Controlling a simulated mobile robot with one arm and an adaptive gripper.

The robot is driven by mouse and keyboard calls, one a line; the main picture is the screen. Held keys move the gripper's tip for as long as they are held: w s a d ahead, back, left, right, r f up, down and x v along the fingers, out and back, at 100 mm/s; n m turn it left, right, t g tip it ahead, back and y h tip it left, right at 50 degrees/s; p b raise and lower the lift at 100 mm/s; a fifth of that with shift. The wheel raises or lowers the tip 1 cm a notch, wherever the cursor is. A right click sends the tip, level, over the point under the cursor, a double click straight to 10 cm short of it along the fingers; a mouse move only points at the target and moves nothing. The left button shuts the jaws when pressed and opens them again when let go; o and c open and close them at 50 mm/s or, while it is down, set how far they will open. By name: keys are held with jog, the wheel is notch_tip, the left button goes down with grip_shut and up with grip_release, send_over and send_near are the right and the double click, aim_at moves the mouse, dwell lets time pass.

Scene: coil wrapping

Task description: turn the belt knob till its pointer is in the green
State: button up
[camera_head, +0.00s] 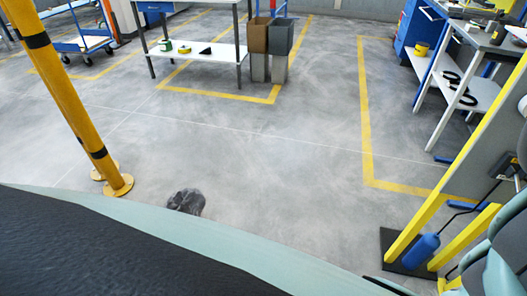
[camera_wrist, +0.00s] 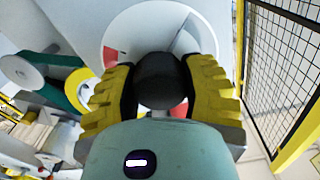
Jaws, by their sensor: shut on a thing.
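In the wrist view, the black belt knob (camera_wrist: 158,76) sits between the two yellow fingers of my gripper (camera_wrist: 160,92), which is shut on it. Behind the knob is a round white dial (camera_wrist: 150,22) on a pale panel. A red patch (camera_wrist: 111,57) shows on the dial's left side. I see no green sector on the visible part of the dial, and I cannot make out the pointer. The knob and fingers hide the lower middle of the dial. The head view does not show the knob or my gripper.
In the wrist view, a green band runs around rollers (camera_wrist: 78,88) at left, and a black mesh fence (camera_wrist: 280,70) stands at right. In the head view, a yellow post (camera_head: 62,85), a dark heap (camera_head: 186,201) and a blue cylinder (camera_head: 421,252) stand around open floor.

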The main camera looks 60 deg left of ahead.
jog(key=c, duration=0.3)
jog(key=shift+c, duration=0.2)
